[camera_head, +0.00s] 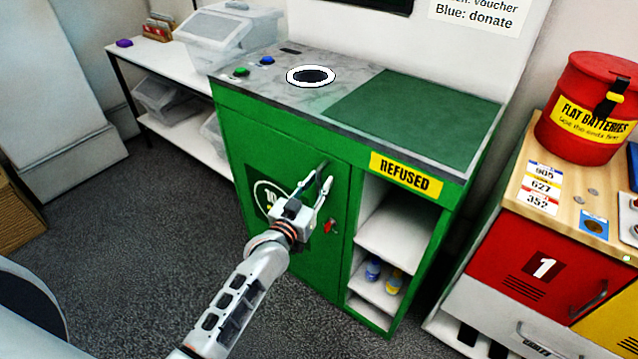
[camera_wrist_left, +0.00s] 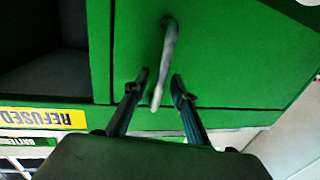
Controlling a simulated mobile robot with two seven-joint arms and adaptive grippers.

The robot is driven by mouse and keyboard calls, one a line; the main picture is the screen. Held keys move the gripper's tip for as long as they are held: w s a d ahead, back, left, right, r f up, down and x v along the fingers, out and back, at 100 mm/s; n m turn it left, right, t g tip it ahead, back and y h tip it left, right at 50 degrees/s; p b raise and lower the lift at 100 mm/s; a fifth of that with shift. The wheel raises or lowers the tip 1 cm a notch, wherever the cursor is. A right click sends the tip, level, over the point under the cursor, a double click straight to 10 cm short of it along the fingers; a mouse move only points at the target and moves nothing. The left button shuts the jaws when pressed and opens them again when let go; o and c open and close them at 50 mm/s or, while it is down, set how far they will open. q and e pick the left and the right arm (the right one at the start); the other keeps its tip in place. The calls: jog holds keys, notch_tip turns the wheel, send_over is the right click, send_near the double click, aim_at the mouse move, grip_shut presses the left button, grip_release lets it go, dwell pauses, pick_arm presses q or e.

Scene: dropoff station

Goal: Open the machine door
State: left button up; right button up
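The green machine door (camera_head: 240,150) is on the front of the green cabinet and looks closed flush. A metal bar handle (camera_wrist_left: 168,50) stands out from it in the left wrist view, where the picture is upside down. My left gripper (camera_head: 324,177) is at the upper right part of the door. In the left wrist view its open fingers (camera_wrist_left: 160,80) stand on either side of the handle, with small gaps visible. In the head view the gripper largely hides the handle. A red lock or latch (camera_head: 330,226) sits on the door below the gripper. My right gripper is not in view.
Open shelves (camera_head: 390,229) with small bottles lie right of the door, under a yellow REFUSED label (camera_head: 405,172). A red locker (camera_head: 535,268) stands farther right. A white bench (camera_head: 165,75) stands at left. The dark floor (camera_head: 120,230) before the door is clear.

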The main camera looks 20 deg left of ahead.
pick_arm(q)
jog(key=shift+w, duration=0.15)
grip_shut()
